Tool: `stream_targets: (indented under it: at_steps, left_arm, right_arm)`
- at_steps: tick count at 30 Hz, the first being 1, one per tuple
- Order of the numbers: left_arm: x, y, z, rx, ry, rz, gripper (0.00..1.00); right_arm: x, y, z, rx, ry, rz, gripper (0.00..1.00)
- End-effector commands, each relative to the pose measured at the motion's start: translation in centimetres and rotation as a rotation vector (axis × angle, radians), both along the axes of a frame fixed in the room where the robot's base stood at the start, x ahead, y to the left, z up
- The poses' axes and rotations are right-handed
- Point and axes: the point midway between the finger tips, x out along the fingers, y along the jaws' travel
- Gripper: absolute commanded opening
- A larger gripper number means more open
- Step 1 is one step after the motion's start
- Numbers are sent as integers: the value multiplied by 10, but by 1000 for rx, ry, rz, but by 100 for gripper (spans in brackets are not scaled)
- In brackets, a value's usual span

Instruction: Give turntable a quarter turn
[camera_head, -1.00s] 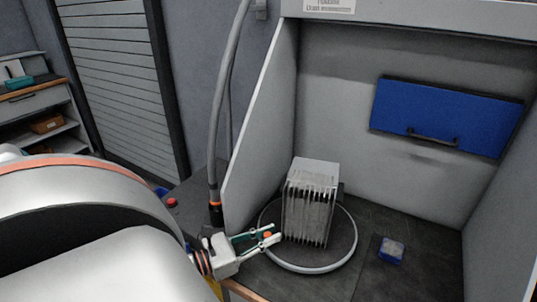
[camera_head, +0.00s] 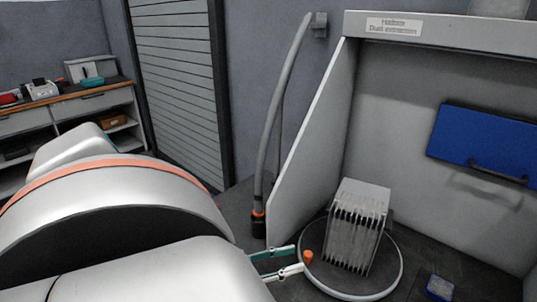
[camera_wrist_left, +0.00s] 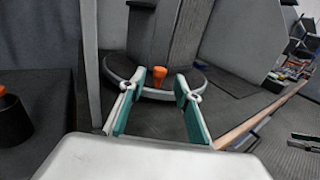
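The turntable (camera_head: 394,280) is a round dark disc with a pale rim, on the dark floor of a booth. A grey finned block (camera_head: 358,228) stands on it. An orange knob (camera_head: 307,257) sits at its left edge; in the left wrist view the knob (camera_wrist_left: 159,73) shows upright at the near rim. My left gripper (camera_head: 298,258) is open, its teal-lined fingers pointing at the knob. In the left wrist view the gripper (camera_wrist_left: 160,85) has the knob centred in the gap, around or just past the fingertips; no contact shows.
The booth's left wall (camera_head: 312,150) stands close behind the gripper. A grey hose (camera_head: 275,125) rises outside it. A small blue box (camera_head: 440,287) lies right of the turntable, and a blue panel (camera_head: 485,145) with a handle is at the back. A wooden edge (camera_wrist_left: 262,113) runs along the right.

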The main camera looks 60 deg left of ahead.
Motion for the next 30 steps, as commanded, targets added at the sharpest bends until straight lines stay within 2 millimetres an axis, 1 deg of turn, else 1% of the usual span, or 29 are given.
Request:
stream_targets:
  at_steps: [1,3,6,9,15,22,23,24,26,27,29,30]
  left_arm:
    - [-11,2,-2,1,7,-3,33]
    - [-24,5,-1,1,6,-3,33]
    - [-40,9,-1,-1,5,-1,33]
    - [-52,11,-1,1,4,-1,33]
    - [-62,14,0,-1,1,0,33]
    - [-62,14,0,-1,0,0,33]
    - [-62,14,0,0,0,0,28]
    - [-62,13,0,3,-3,-2,17]
    - [-60,9,2,26,-19,-13,2]
    - [-58,4,4,62,-42,-28,0]
    - [-54,-8,9,149,-101,-64,0]
    - [-51,-19,14,232,-157,-95,0]
  right_arm:
    - [0,0,0,0,0,0,40]
    - [0,0,0,0,0,0,40]
    - [0,0,0,1,0,-1,40]
    - [0,0,0,1,0,-1,40]
    - [0,0,0,0,0,-1,40]
    - [0,0,0,0,0,-1,40]
    - [0,0,0,0,0,-1,40]
    - [0,0,0,0,0,-1,40]
    - [0,0,0,0,0,-1,40]
    - [0,0,0,0,0,-1,40]
    - [0,0,0,1,-1,-1,40]
    - [1,0,0,0,-2,-2,40]
